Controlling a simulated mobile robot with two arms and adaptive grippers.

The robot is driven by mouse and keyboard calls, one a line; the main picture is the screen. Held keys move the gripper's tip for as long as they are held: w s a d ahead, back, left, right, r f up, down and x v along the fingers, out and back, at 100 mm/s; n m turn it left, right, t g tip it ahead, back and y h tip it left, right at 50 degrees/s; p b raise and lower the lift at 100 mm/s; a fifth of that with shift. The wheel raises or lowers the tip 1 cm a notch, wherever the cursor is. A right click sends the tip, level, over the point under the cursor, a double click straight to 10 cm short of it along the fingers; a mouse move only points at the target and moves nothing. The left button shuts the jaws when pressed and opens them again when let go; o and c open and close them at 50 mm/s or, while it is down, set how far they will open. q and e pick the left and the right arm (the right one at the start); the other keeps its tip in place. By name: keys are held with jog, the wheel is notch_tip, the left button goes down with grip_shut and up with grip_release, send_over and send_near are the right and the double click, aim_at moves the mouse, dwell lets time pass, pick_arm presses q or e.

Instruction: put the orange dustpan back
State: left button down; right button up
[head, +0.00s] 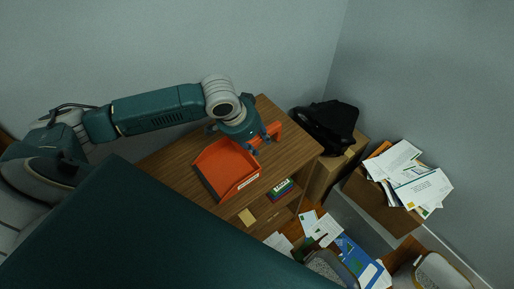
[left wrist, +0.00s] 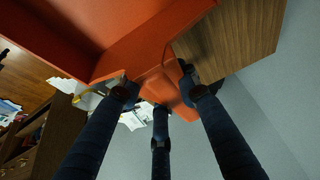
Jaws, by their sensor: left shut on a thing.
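The orange dustpan (head: 226,168) is on or just above the wooden cabinet top, its wide pan toward the left and its handle toward the upper right. My left gripper (head: 257,145) is shut on the dustpan's handle from above. In the left wrist view, the fingers (left wrist: 160,95) close around the orange handle, and the dustpan (left wrist: 140,45) fills the top of the picture. I cannot tell whether the pan touches the wood. My right gripper is not in view.
The wooden cabinet (head: 295,150) has open shelves with books (head: 281,189). A black bag (head: 328,125) lies on a box to the right. A carton (head: 380,203) heaped with papers stands farther right. Papers (head: 320,228) litter the floor. Walls rise behind.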

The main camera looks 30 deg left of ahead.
aim_at(254, 146)
pick_arm(q)
notch_tip(254, 146, down, 4)
jog(key=shift+r, duration=0.2)
jog(key=shift+f, duration=0.15)
jog(key=c, duration=1.5)
grip_release()
jog(key=shift+o, duration=1.1)
jog(key=v, duration=1.2)
jog(key=shift+s, duration=0.1)
